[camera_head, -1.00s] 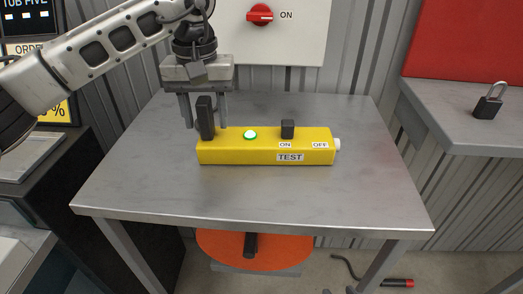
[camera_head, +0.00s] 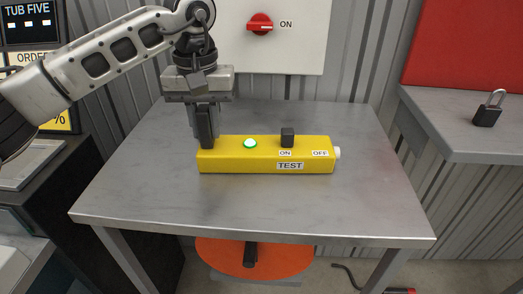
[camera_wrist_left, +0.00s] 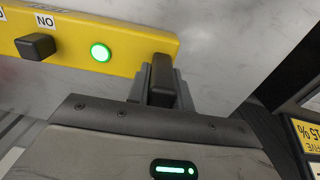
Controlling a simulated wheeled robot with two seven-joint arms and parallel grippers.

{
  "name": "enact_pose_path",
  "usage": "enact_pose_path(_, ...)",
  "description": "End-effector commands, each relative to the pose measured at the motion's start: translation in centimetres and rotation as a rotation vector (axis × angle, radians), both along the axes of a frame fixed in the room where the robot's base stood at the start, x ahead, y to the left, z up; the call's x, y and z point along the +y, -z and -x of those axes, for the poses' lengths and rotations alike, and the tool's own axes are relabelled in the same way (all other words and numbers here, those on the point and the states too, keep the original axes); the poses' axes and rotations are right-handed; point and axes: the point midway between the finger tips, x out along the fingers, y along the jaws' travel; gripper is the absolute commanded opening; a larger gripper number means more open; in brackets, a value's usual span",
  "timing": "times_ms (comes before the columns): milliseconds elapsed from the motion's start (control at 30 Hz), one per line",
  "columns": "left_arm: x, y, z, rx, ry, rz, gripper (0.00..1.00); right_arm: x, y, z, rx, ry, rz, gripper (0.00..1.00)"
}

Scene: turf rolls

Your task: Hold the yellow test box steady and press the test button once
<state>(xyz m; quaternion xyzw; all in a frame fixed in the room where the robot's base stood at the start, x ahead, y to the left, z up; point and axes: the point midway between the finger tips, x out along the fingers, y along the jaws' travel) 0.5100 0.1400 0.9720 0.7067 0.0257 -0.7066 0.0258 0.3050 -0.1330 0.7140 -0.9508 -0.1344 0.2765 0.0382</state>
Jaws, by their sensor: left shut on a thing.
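The yellow test box (camera_head: 240,158) lies lengthwise on the grey metal table. Its front is marked TEST, with ON and OFF labels above. A lit green round light (camera_head: 250,143) and a black block-shaped switch (camera_head: 287,137) are on its top. A white button (camera_head: 337,153) sticks out of its right end. A black upright handle (camera_head: 206,128) rises from its left end. My left gripper (camera_head: 207,112) points down there, shut on the handle. The left wrist view shows the handle (camera_wrist_left: 162,80) between the fingers, with the yellow box (camera_wrist_left: 130,32) beyond. My right gripper is not in view.
The grey table (camera_head: 150,190) is clear around the box. A white panel with a red ON switch (camera_head: 260,24) is on the back wall. A padlock (camera_head: 488,110) lies on the right-hand bench.

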Motion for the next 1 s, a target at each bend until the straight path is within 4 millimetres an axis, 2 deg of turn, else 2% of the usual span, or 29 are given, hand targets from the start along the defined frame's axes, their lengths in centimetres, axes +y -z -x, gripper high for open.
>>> enact_pose_path(333, -0.04, 0.09, -0.02, -0.002, 0.000, 0.003, 0.00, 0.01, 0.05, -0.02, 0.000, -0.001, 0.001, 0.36)
enact_pose_path(467, 0.00, 0.25, 0.01, 0.001, 0.000, -0.001, 0.00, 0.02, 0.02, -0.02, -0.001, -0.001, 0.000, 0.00)
enact_pose_path(1000, -0.01, 0.43, 0.06, 0.004, 0.000, -0.002, 0.00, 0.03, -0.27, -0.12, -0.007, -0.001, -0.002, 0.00)
